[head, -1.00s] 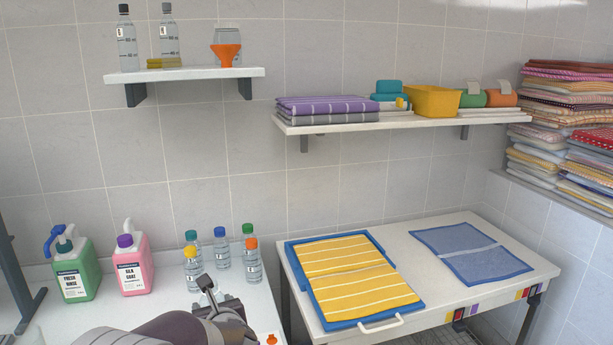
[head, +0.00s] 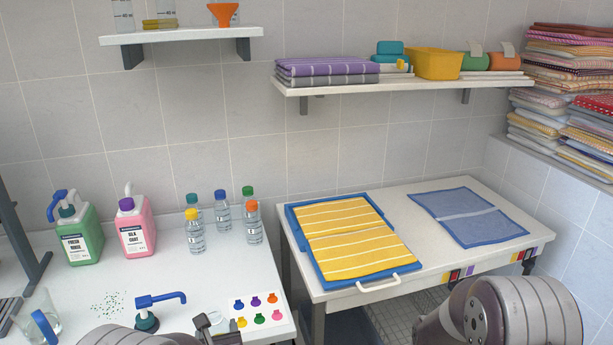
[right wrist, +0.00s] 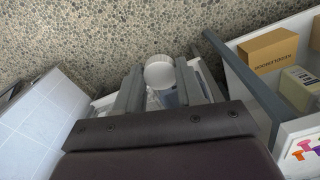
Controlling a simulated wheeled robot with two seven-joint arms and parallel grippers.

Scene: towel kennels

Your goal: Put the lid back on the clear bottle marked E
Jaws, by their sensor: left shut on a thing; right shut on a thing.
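Several clear bottles with coloured caps stand at the back of the white counter: yellow (head: 195,236), blue (head: 222,212) and orange (head: 253,225) caps among them. I cannot read an E on any. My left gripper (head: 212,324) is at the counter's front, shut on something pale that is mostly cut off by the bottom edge. My right gripper (right wrist: 166,82) shows in the right wrist view, its fingers shut on a white round thing (right wrist: 159,72) with something clear behind it. I cannot tell whether this is a lid or a bottle top.
A blue pump head (head: 155,300) and a clear mug (head: 38,318) stand at the counter's front, near scattered specks. Green (head: 80,238) and pink (head: 136,232) jugs stand behind. A card (head: 258,310) with coloured marks lies right. The side table (head: 412,234) holds towels.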

